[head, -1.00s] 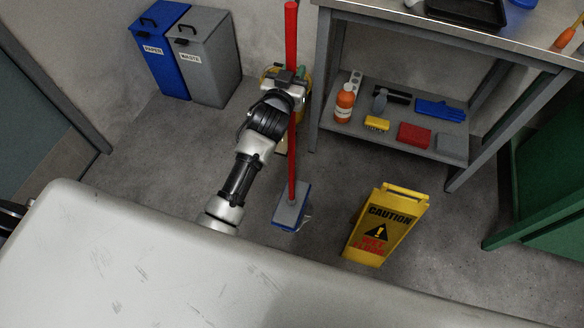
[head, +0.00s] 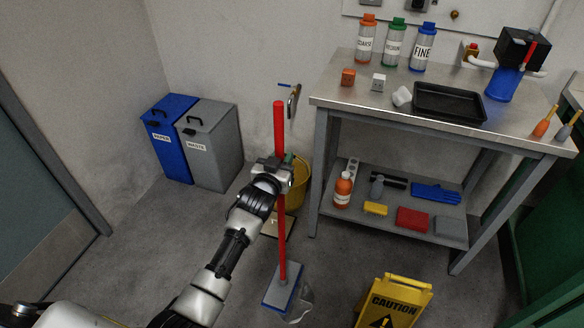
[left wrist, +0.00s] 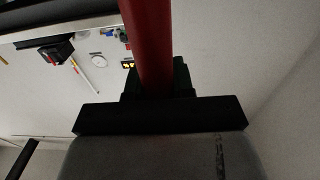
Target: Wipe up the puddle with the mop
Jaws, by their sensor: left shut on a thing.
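The mop has a red handle (head: 282,238) and a flat grey-blue head (head: 281,288). It stands nearly upright, with its head low at the floor; I cannot tell whether it touches. My left gripper (head: 274,167) is shut on the upper part of the handle. In the left wrist view the handle (left wrist: 148,45) runs between the dark jaws. A pale, glossy curved shape (head: 301,306) shows on the floor beside the mop head; it may be the puddle's edge, the rest being hidden or too faint. My right gripper is out of view.
A yellow caution sign (head: 396,303) stands right of the mop. A metal workbench (head: 330,100) with a loaded lower shelf is at the right. A yellow bucket (head: 300,188) is behind my gripper. Blue (head: 164,140) and grey (head: 212,150) bins stand at the wall. Floor at left is clear.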

